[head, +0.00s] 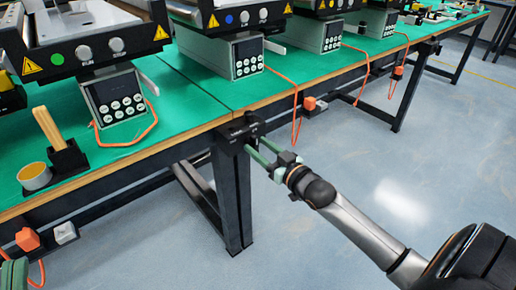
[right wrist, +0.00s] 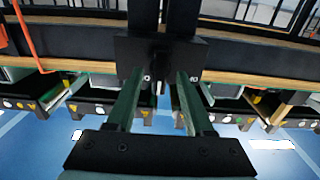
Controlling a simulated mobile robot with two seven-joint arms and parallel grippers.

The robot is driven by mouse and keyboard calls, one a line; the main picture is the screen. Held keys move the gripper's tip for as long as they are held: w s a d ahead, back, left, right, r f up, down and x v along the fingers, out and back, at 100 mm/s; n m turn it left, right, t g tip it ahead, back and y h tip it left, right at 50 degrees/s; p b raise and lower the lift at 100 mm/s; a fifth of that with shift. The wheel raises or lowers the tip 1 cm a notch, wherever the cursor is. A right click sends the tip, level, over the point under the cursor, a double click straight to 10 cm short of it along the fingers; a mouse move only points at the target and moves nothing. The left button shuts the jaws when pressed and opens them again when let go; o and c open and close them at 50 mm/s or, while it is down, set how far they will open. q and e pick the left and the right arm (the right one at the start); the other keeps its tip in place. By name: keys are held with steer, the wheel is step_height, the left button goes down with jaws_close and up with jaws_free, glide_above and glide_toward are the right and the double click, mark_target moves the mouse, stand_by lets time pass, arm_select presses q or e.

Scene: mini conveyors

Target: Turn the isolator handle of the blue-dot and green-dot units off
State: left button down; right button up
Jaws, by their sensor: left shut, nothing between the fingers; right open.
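The green-dot unit, with its green dot (head: 57,58), is the nearest conveyor at the left of the head view. The blue-dot unit, with its blue dot (head: 229,19), stands behind it to the right. A black isolator box (head: 240,130) is fixed under the table edge, at a table leg; it also shows in the right wrist view (right wrist: 135,50). My right gripper (head: 262,157) is open, its green fingers pointing at this box; in its wrist view (right wrist: 160,90) the fingers flank the box's middle. The handle's angle is unclear. My left gripper (head: 14,275) is shut and empty, partly visible at the lower left.
The green table (head: 190,105) has a wooden front edge. Orange plugs (head: 27,239) and cables hang under it. A wooden block in a black holder (head: 68,157) and a round tin (head: 34,177) stand near the front. The floor before the table is clear.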

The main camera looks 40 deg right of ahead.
steer(key=shift+w, duration=0.4)
jaws_close()
stand_by(0.4)
